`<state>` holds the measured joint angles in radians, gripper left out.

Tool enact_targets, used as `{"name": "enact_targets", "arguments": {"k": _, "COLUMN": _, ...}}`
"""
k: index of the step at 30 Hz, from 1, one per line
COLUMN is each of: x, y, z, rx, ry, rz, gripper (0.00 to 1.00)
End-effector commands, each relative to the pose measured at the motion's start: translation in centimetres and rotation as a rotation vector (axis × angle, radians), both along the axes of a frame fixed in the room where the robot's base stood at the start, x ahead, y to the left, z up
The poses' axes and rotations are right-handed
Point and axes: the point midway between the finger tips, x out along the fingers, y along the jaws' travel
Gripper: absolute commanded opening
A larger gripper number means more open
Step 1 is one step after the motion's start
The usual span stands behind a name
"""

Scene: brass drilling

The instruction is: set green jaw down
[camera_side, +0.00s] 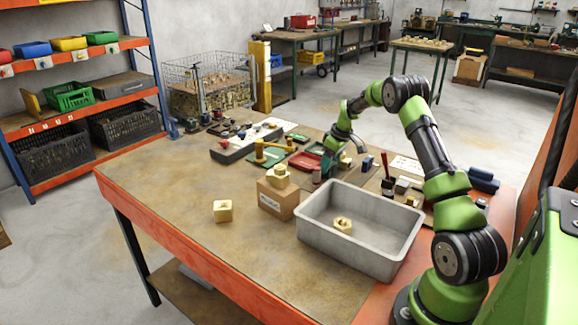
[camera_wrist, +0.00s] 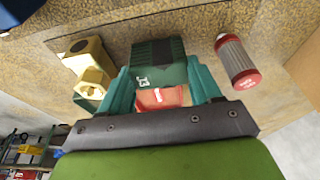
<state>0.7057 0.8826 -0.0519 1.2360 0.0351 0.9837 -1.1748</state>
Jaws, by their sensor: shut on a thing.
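In the wrist view, the green jaw (camera_wrist: 158,52), a dark green block with a pale marking, lies between the two teal fingers of my gripper (camera_wrist: 160,78). The fingers are shut on it from both sides. A red piece (camera_wrist: 162,97) shows just below the jaw between the fingers. In the side view, my gripper (camera_side: 327,170) is low over the back part of the bench, beside a red tray (camera_side: 304,160). The jaw is too small to make out there, and I cannot tell whether it touches the surface.
The wrist view shows a brass part (camera_wrist: 88,65) at left and a red-ended cylinder (camera_wrist: 237,60) at right, near the fingers. In the side view, a grey bin (camera_side: 383,245) and cardboard box (camera_side: 278,202) stand in front. The bench's front left is mostly clear.

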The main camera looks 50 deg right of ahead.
Motion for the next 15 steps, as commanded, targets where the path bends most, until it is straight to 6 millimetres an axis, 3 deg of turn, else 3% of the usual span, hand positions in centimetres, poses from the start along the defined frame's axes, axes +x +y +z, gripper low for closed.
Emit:
{"name": "enact_targets", "arguments": {"k": 12, "x": 0.05, "y": -0.04, "z": -0.45, "rx": -0.002, "ry": -0.003, "rz": -0.001, "gripper": 0.22}}
{"name": "enact_targets", "arguments": {"k": 13, "x": 0.03, "y": -0.02, "z": -0.47, "rx": -0.001, "ry": -0.002, "rz": 0.0, "gripper": 0.68}}
{"name": "enact_targets", "arguments": {"k": 15, "x": 0.02, "y": -0.02, "z": -0.46, "rx": -0.001, "ry": -0.002, "rz": 0.0, "gripper": 0.79}}
